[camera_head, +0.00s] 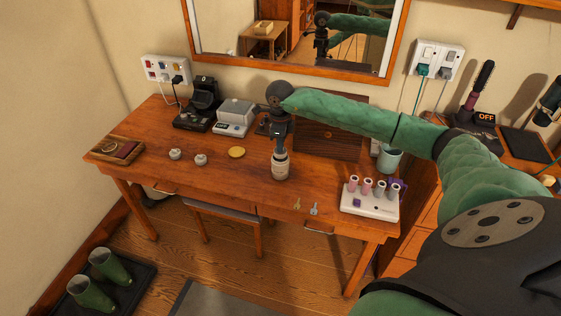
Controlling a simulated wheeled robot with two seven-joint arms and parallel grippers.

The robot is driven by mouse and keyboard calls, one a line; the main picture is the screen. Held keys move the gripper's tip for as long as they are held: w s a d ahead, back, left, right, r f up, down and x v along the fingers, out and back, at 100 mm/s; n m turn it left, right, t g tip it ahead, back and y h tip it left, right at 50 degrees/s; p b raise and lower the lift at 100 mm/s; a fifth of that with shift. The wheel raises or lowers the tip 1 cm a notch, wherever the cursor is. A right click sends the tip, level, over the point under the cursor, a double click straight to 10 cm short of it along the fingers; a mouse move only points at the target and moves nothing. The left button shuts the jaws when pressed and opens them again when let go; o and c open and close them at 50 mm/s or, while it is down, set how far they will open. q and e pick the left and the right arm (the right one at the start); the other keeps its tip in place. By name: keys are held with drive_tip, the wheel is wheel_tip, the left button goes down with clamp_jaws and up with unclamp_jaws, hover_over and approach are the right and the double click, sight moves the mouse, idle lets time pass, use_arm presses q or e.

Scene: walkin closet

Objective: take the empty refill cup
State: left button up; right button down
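A small cream cylindrical cup or jar (280,168) stands upright near the middle of the wooden desk, toward its front edge. My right gripper (280,149) points straight down at its top, with the arm reaching in from the right. The fingers are at or just inside the rim; I cannot tell whether they touch it or are closed. Whether it is empty is hidden. A pale blue cup (389,158) stands at the desk's right, partly behind my arm. My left gripper is not in view.
The desk (215,178) also holds a white rack with several tubes (370,205), keys (314,208), a yellow disc (236,152), two small knobs (200,159), a scale (233,128) and a wooden tray (116,150). A mirror (290,45) hangs behind. The front left is fairly clear.

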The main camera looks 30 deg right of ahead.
drive_tip(key=shift+r, duration=1)
